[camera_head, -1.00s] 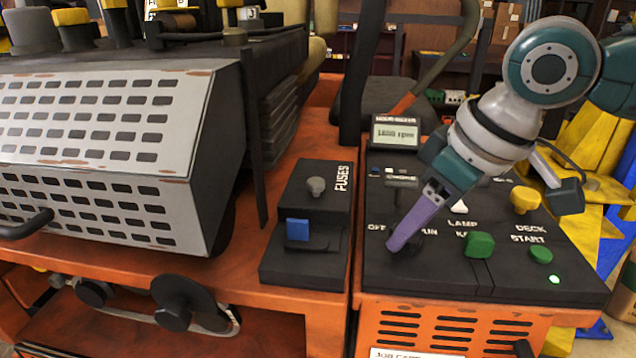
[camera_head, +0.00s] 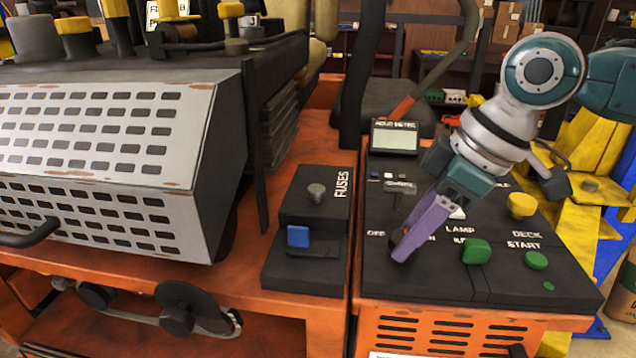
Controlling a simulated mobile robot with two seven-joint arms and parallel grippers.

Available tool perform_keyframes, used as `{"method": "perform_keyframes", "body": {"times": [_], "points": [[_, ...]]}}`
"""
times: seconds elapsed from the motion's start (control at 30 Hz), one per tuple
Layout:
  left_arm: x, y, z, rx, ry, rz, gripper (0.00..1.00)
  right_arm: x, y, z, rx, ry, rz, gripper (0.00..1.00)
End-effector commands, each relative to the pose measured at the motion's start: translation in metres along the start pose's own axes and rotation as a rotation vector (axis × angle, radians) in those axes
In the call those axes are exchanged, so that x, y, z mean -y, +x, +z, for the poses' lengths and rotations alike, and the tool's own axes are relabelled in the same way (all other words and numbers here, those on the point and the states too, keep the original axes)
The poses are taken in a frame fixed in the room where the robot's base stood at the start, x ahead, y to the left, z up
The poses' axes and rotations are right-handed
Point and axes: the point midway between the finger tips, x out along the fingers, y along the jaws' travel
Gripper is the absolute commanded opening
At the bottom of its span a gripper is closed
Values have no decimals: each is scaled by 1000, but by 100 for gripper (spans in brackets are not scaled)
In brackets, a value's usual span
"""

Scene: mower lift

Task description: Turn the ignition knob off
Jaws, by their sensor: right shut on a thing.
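The dark control panel (camera_head: 400,280) is at the right, with OFF and RUN lettering around the ignition knob's place. My right gripper (camera_head: 404,250) reaches down there from the upper right, its purple fingers closed between the two labels. It is shut on the ignition knob, which the fingers mostly hide, so its pointing direction cannot be read. The meter display (camera_head: 395,140) is blank. The small indicator (camera_head: 549,286) at the panel's front right is a dull green. My left gripper is out of view.
A green knob (camera_head: 475,251), a green button (camera_head: 536,261) and a yellow knob (camera_head: 521,205) sit right of the gripper. The fuse box (camera_head: 305,270) with a blue switch (camera_head: 298,236) stands left. A perforated grey cover (camera_head: 95,140) fills the far left.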

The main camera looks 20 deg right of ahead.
Motion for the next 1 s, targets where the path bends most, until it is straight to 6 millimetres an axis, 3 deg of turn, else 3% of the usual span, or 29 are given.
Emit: {"method": "perform_keyframes", "body": {"times": [0.6,1.0], "points": [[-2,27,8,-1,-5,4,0,-3,2,-2,-4,-487,-202,0],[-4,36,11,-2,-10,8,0,-4,1,-2,-1,-623,-258,0]]}}
